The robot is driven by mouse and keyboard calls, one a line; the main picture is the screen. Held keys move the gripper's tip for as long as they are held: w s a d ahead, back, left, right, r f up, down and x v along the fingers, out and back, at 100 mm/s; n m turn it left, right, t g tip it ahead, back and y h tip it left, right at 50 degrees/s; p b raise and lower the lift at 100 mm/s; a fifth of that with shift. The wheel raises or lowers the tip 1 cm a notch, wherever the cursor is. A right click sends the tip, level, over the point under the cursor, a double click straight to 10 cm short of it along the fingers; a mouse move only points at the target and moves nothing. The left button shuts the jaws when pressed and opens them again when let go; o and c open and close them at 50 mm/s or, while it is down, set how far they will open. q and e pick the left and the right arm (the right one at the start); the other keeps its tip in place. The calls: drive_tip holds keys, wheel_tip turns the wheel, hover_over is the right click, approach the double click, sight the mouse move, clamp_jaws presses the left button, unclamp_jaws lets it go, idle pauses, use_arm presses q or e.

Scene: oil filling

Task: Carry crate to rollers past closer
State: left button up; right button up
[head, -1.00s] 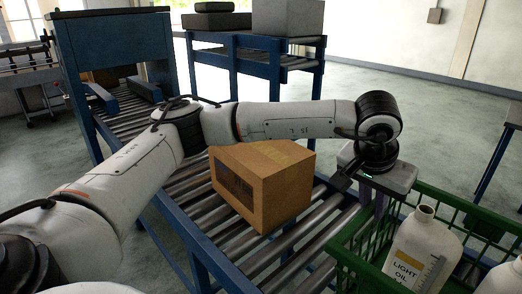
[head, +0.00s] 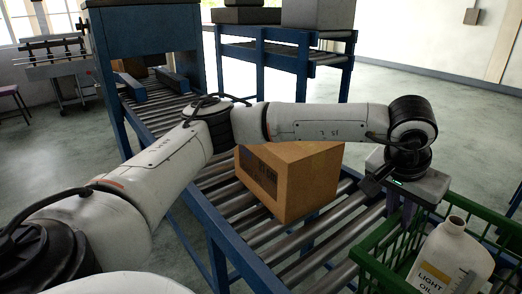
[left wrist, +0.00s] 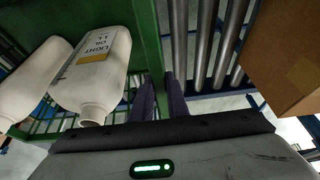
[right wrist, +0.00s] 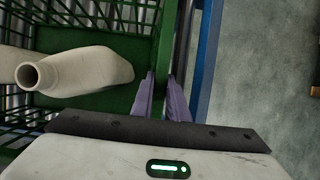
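The green crate (head: 372,262) is at the lower right of the head view, partly cut off by the frame edge. It holds white oil bottles (head: 453,262); two show in the left wrist view (left wrist: 95,75). My right gripper (right wrist: 162,98) is closed around another wall of the crate and is outside the head view. The roller conveyor (head: 262,248) runs beside the crate to a blue machine (head: 145,45), seemingly the closer, at the back left.
A cardboard box (head: 290,180) sits on the rollers just left of the crate, behind my left arm. A blue table (head: 285,50) with grey boxes stands at the back. Open floor (head: 450,130) lies to the right.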

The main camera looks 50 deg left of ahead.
use_arm(q)
drive_tip(key=o, duration=0.3)
drive_tip(key=shift+a, duration=0.15)
use_arm(e)
drive_tip(key=o, duration=0.3)
drive_tip(key=shift+d, duration=0.15)
use_arm(q)
drive_tip(key=shift+o, duration=0.7)
use_arm(e)
drive_tip(key=shift+o, duration=0.7)
use_arm(q)
drive_tip(key=shift+r, duration=0.1)
use_arm(e)
drive_tip(key=shift+s+r, duration=0.1)
drive_tip(key=shift+r, duration=0.15)
use_arm(q)
drive_tip(key=v, duration=1.1)
drive_tip(key=shift+s+r, duration=0.25)
drive_tip(key=shift+r, duration=0.1)
use_arm(e)
drive_tip(key=v, duration=1.1)
drive_tip(key=shift+s+r, duration=0.2)
drive_tip(key=shift+r, duration=0.05)
